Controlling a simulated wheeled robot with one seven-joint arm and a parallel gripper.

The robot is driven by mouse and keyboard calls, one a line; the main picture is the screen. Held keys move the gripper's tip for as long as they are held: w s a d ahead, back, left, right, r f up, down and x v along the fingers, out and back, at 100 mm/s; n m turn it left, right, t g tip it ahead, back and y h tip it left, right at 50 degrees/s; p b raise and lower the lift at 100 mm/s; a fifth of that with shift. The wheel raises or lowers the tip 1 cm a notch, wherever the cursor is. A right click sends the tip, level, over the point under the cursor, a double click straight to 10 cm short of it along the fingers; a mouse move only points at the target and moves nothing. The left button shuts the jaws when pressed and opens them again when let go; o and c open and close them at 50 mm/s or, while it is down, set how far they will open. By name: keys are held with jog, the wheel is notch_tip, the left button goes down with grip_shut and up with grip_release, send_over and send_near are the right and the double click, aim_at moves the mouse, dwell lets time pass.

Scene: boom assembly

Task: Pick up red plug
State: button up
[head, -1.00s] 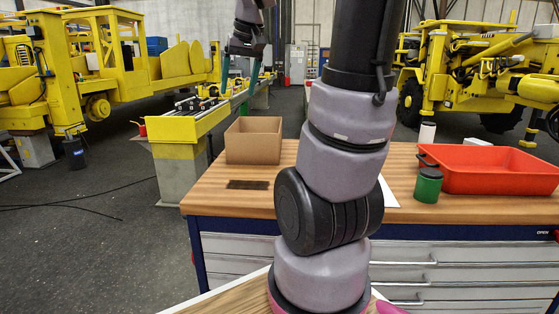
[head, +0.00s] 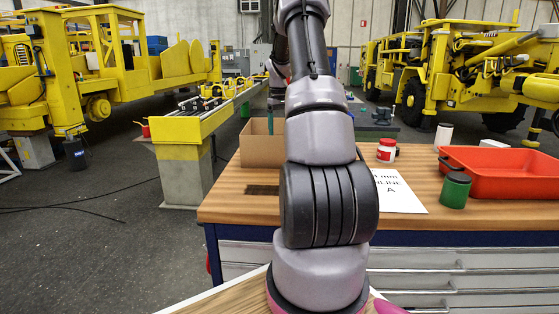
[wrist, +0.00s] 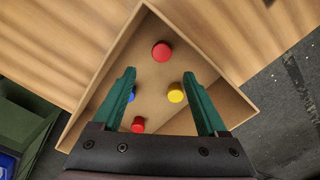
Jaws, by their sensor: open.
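In the wrist view, one red plug (wrist: 162,51) lies in the cardboard box (wrist: 92,90), near the corner at the top of the picture. A second red plug (wrist: 138,124) is lower, close to my gripper's palm. A yellow plug (wrist: 176,93) is between my fingers, and a blue plug (wrist: 132,95) is partly hidden by the left finger. My gripper (wrist: 159,73) is open and empty over the box, its fingertips just short of the upper red plug. In the head view, the box (head: 258,152) stands on the workbench, its inside hidden, and my arm covers part of it.
The wooden workbench (head: 235,210) also holds a red and white jar (head: 386,151), a white paper sheet (head: 400,195), a green jar (head: 455,190) and a red tray (head: 515,178). The box walls surround the plugs. Yellow machines stand beyond.

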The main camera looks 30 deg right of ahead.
jog(key=f, duration=1)
jog(key=shift+s+a, duration=0.1)
jog(key=shift+s, duration=0.1)
grip_shut()
